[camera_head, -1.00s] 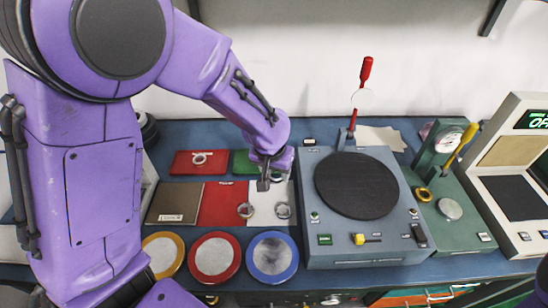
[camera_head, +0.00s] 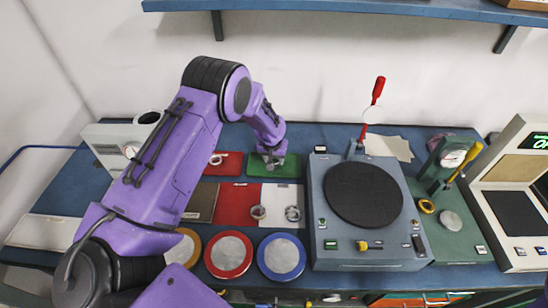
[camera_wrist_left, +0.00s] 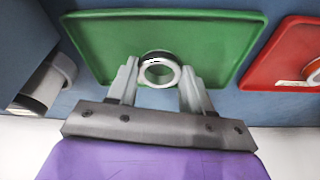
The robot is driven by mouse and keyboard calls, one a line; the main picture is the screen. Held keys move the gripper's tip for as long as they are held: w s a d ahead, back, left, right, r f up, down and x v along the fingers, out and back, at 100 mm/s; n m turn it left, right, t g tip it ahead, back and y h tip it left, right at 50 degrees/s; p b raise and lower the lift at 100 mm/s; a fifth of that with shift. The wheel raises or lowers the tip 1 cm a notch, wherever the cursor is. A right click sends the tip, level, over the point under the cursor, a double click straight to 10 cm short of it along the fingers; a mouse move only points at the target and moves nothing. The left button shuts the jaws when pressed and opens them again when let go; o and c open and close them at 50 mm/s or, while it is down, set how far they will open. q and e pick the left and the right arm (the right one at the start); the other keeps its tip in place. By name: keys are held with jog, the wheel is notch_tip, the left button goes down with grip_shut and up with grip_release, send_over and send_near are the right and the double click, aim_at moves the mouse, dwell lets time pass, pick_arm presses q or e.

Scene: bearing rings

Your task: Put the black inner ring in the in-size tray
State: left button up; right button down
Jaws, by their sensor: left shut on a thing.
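My left gripper (camera_head: 272,162) is low over the green tray (camera_head: 288,168) at the back of the bench. In the left wrist view the gripper (camera_wrist_left: 158,76) is shut on a ring, the black inner ring (camera_wrist_left: 159,71), which shows a pale grey face and a dark band along its upper edge. The ring lies over the green tray (camera_wrist_left: 220,50), inside its outline. I cannot tell whether it touches the tray floor. In the head view the ring is mostly hidden by the gripper. My right gripper is not in view.
A red tray (camera_head: 232,168) with a ring stands left of the green one. A grey turntable machine (camera_head: 328,240) stands close on the right. Round colored dishes (camera_head: 282,237) line the front.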

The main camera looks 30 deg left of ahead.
pick_arm(q)
jog(key=shift+f, duration=0.35)
jog(key=shift+s+a+f, duration=0.1)
jog(key=shift+f, duration=0.15)
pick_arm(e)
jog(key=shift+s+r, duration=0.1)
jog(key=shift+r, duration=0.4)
pick_arm(q)
jog(key=shift+f, duration=0.15)
jog(key=o, duration=1.2)
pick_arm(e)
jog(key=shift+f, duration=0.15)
pick_arm(q)
jog(key=shift+r, duration=0.35)
jog(key=b+v, duration=0.2)
jog(key=v, duration=0.9)
jog(key=shift+s+r, duration=0.15)
jog(key=shift+r, duration=0.2)
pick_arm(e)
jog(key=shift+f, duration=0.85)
